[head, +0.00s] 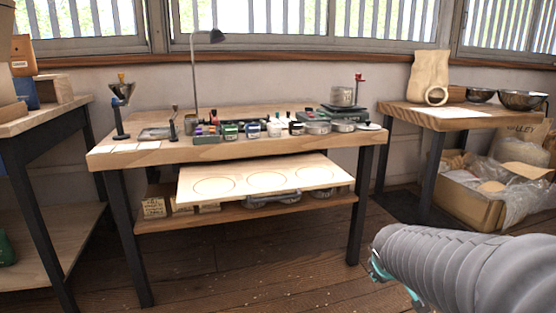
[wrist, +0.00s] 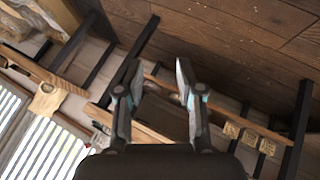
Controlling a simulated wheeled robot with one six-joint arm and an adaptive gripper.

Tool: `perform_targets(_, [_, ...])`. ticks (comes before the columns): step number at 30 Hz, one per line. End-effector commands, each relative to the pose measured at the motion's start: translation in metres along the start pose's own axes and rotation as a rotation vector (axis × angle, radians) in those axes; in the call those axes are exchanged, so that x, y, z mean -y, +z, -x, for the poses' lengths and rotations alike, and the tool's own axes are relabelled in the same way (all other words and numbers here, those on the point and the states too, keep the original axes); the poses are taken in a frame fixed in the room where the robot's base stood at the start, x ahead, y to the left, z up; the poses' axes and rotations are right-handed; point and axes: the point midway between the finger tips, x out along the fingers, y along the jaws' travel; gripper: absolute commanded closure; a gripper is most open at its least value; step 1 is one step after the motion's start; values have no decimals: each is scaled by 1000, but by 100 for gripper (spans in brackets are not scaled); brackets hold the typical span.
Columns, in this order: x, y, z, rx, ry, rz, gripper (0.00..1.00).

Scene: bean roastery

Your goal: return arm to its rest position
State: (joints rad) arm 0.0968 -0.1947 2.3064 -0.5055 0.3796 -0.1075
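My arm, in a grey ribbed sleeve, comes in from the lower right of the head view. My gripper (head: 392,277) is mostly hidden behind the sleeve there; only teal and dark edges show. In the wrist view my gripper (wrist: 182,80) has its two fingers spread apart, with nothing between them. It is in free space in front of the workbench (head: 240,152), to the right of its front leg in the head view, and touches nothing that I can see.
A pale board with round outlines (head: 330,176) juts out below the bench top. Jars and tins (head: 317,127) crowd the bench. A side table (head: 455,119) with bowls and a cardboard box (head: 457,205) stand at right. The wooden floor (head: 230,270) in front is clear.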

Motion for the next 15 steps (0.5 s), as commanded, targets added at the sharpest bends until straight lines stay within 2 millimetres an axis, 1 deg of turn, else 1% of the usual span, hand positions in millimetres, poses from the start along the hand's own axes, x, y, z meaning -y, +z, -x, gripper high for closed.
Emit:
perform_targets(1, [6,15,25,55,-26,-84,63])
perform_targets(2, [12,26,37,93,-47,-136,63])
perform_targets(3, [22,40,54,139,-77,-202,63])
perform_targets(5, [37,57,78,196,-122,-286,63])
perform_targets(6, [47,66,94,226,-153,-336,63])
perform_targets(7, [54,72,106,244,-176,-366,63])
perform_targets(9, [70,82,133,271,-226,-426,63])
perform_targets(12, [84,87,166,262,-280,-475,63])
perform_targets(15, [86,83,188,204,-294,-491,63])
